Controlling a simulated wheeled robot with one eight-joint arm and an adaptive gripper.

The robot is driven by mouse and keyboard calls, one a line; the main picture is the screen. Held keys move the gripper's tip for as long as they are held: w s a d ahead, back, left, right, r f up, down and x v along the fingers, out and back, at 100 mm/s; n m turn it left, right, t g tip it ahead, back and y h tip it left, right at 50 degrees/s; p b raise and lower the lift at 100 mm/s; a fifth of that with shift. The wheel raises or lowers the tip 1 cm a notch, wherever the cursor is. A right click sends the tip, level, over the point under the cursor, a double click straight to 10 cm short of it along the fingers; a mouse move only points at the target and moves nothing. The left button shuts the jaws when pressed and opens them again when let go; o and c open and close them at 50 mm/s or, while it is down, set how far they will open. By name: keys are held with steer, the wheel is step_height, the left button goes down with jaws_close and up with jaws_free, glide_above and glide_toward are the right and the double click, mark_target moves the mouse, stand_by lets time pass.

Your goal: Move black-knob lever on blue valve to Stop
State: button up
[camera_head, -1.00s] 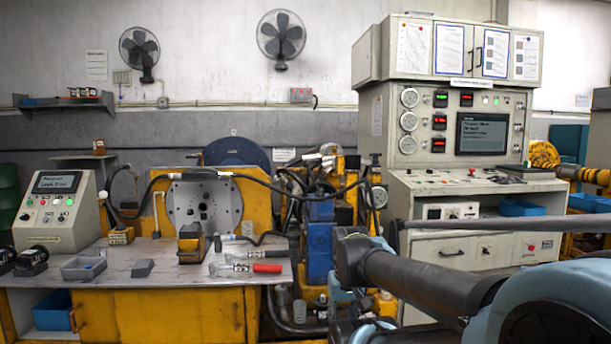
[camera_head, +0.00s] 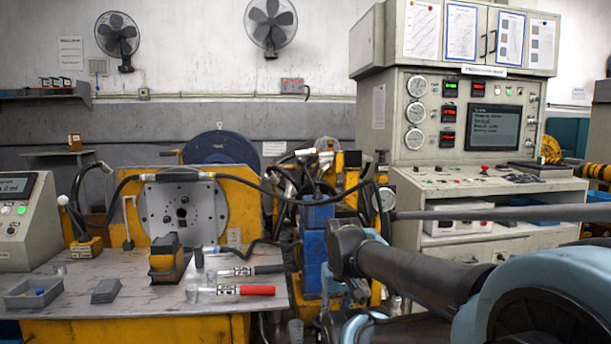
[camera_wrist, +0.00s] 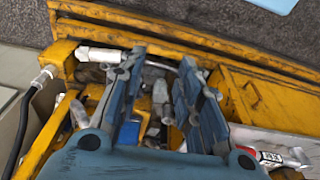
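The blue valve block (camera_head: 318,225) stands upright just right of the metal-topped bench, among hoses and yellow framework. I cannot make out its black-knob lever or any Stop marking. In the head view my dark and light-blue arm reaches in from the right, close to the blue valve block. I cannot tell from there how far the fingertips are from it.
The bench top (camera_head: 120,290) holds a grey tray (camera_head: 32,293), a yellow-black block (camera_head: 168,258) and a red-handled hose (camera_head: 248,290). A black hose (camera_head: 270,190) arches to the valve area. A control cabinet (camera_head: 460,230) stands to the right. Yellow beams (camera_wrist: 215,45) surround my fingers.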

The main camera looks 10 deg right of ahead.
mark_target(307, 172)
steer(key=w+a+r+m+t+y, duration=0.25)
steer(key=w+r+m, duration=0.2)
steer(key=w, duration=0.25)
steer(key=w+a+r+m+t+y, duration=0.2)
steer(key=w+a+r+m, duration=0.1)
steer(key=w+r, duration=0.25)
steer(key=w+a+r+m+t+y, duration=0.2)
steer(key=w+a+r+m, duration=0.15)
steer(key=w, duration=0.45)
steer(key=w+d+r+m+t+h, duration=0.1)
steer(key=w+d+r+m+t, duration=0.3)
steer(key=w+d+r+m, duration=0.35)
steer(key=w+d+r+m+t+h, duration=0.2)
steer(key=w+d+r+m+t, duration=0.3)
steer(key=w+r+m, duration=0.45)
steer(key=shift+m+y, duration=0.25)
steer(key=shift+m, duration=0.15)
steer(key=x, duration=0.6)
steer(key=f+x, duration=0.1)
steer(key=x, duration=0.5)
steer(key=f+x, duration=0.1)
steer(key=x, duration=0.5)
steer(key=shift+w+d+f, duration=0.1)
steer(key=shift+w+d, duration=0.2)
steer(key=shift+w, duration=0.05)
steer(key=shift+c, duration=0.2)
jaws_close()
